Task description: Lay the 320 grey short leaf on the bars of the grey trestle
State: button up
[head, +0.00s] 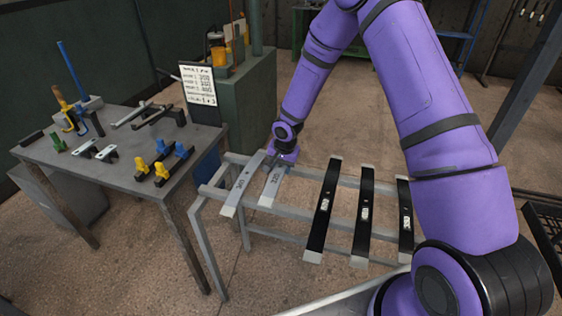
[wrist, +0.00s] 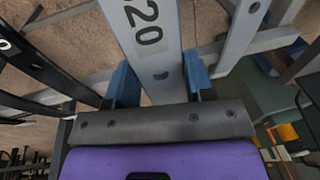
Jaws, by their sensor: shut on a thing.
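The grey short leaf (head: 270,188) lies level across the grey trestle (head: 222,205), over its bars.
Another grey leaf (head: 242,184) lies close on the left. Three black leaves (head: 323,208) lie on the right of the trestle. Bare bar shows between the grey and black leaves.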

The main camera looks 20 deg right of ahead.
aim_at(283, 169)
jog(key=shift+f, duration=3.05)
jog(key=o, duration=1.1)
jog(key=r, duration=0.3)
jog(key=s+r, duration=0.1)
jog(key=r, duration=0.3)
jog(key=s+r, duration=0.1)
jog(key=r, duration=0.2)
jog(key=shift+d+r, duration=0.3)
